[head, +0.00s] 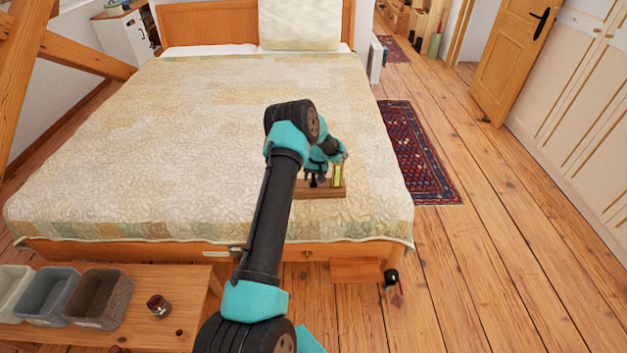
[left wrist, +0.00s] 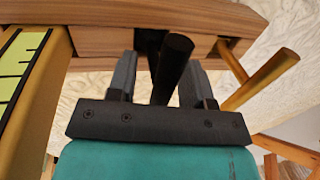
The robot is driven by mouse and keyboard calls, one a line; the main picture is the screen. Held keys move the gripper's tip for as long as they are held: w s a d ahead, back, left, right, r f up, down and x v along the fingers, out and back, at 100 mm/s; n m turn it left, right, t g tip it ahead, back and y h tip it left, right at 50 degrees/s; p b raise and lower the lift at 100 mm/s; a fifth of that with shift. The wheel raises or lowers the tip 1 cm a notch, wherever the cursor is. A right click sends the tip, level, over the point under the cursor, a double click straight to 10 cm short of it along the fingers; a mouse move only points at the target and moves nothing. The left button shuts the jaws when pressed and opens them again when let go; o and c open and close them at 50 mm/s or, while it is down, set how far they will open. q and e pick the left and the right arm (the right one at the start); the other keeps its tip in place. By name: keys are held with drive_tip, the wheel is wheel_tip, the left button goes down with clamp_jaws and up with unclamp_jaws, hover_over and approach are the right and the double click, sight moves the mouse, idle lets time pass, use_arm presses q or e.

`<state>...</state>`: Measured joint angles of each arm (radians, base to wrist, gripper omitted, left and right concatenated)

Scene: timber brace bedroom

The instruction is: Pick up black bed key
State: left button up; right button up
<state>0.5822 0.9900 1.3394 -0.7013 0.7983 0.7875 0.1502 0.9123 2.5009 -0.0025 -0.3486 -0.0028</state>
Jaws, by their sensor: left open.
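The black bed key (left wrist: 173,62) shows in the left wrist view as a dark round bar standing up from a wooden block (left wrist: 90,30). My left gripper (left wrist: 160,62) is open, with one finger on each side of the black bar. Whether either finger touches it is unclear. In the head view the wooden block (head: 330,193) lies on the bed's near right part, and my left gripper (head: 315,177) is right at it. My arm and wrist hide part of the block there. My right gripper is not in view.
A yellow-marked piece (left wrist: 20,75) and a brass-coloured rod (left wrist: 262,80) flank the gripper closely. The quilted bed (head: 180,140) is otherwise clear. A low bench (head: 190,290) with bins stands front left. A dark object (head: 390,277) is near the bed's front right corner.

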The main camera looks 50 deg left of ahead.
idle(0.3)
use_arm(q)
clamp_jaws()
idle(0.4)
